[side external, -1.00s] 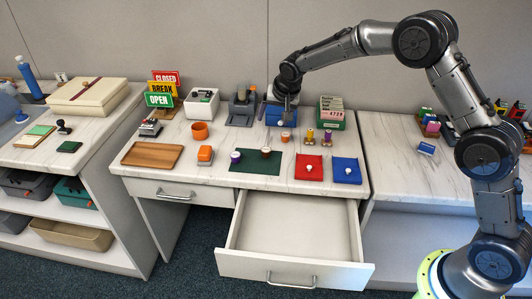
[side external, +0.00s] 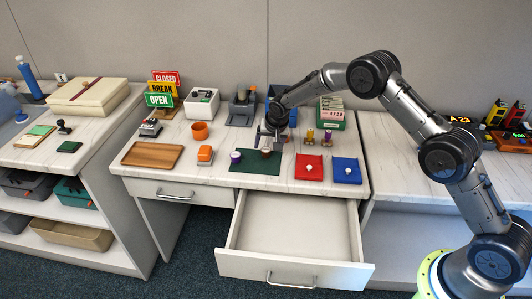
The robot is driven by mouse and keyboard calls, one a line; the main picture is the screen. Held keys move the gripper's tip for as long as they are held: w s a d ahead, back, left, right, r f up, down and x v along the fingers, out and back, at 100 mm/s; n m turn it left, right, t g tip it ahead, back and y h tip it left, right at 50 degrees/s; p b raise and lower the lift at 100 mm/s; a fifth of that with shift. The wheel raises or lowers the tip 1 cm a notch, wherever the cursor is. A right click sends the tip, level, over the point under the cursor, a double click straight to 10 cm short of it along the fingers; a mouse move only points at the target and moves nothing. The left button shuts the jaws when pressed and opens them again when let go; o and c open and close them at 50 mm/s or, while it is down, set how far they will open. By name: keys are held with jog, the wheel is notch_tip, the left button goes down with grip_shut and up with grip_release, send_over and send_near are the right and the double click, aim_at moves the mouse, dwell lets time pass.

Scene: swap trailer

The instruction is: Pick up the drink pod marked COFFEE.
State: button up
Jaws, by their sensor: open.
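My gripper (side external: 269,147) points down over the dark green mat (side external: 240,168), with its fingers at or just above a brown-topped pod (side external: 266,153). It is open. The fingers partly cover the pod, and I cannot tell whether they touch it. A purple-topped pod (side external: 236,157) stands on the mat to the left. No COFFEE marking is readable on either pod at this size.
The drawer (side external: 295,225) below the desk front is pulled open and empty. A red mat (side external: 309,167) and a blue mat (side external: 346,170) lie to the right, each with a small white item. An orange block (side external: 205,154) and wooden tray (side external: 152,154) stand left.

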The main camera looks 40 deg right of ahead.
aim_at(266, 150)
jog(key=shift+x, duration=1.75)
grip_shut()
